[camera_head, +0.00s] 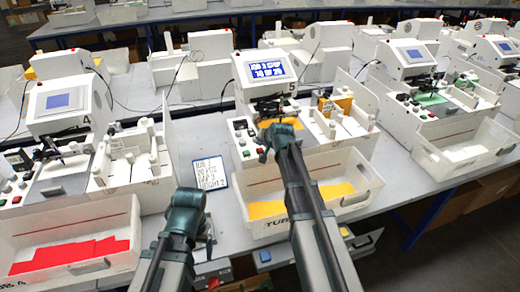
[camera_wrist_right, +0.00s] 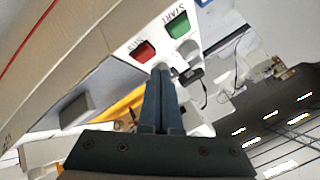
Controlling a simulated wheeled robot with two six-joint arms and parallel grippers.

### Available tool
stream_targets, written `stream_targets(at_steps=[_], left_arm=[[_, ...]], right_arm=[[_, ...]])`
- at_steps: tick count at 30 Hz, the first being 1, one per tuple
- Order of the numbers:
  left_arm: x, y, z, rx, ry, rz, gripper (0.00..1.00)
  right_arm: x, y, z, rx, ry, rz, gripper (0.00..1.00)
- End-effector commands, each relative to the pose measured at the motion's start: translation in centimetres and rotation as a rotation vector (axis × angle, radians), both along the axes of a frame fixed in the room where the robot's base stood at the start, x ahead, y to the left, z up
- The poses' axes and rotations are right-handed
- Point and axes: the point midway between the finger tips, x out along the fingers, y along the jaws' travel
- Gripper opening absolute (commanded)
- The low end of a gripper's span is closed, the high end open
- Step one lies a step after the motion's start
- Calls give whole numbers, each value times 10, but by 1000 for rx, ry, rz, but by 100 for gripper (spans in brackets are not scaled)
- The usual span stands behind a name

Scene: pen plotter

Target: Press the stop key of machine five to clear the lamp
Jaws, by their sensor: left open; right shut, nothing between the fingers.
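Machine five (camera_head: 257,96) stands in the middle of the head view, with a "5" on its front. Its lit blue screen (camera_head: 268,69) reads what looks like "JOB 2 STOP, 20 OF 20". In the right wrist view, its red stop key (camera_wrist_right: 143,50) sits beside the green START key (camera_wrist_right: 178,24) on a white panel. My right gripper (camera_wrist_right: 162,68) is shut and empty, its fingertips close to the red key; I cannot tell whether they touch. In the head view my right gripper (camera_head: 275,133) hides part of the panel. My left gripper (camera_head: 207,236) is open, low at the table's front. I cannot make out the lamp.
A white bin (camera_head: 349,203) with yellow sheets stands before machine five. A bin (camera_head: 118,214) with red sheets is at the left. A written card (camera_head: 211,172) lies between the machines. Neighbouring machines (camera_head: 62,103) and (camera_head: 408,57) stand on both sides.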

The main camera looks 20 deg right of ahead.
Motion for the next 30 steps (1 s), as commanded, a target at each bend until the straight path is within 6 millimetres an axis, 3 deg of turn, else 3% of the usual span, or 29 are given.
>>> stream_targets(at_steps=[13, 30], left_arm=[[0, 0, 45, 0, 0, 0, 78], [0, 0, 45, 0, 0, 0, 78]], right_arm=[[0, 0, 46, 0, 0, 0, 0], [0, 0, 45, 0, 0, 0, 0]])
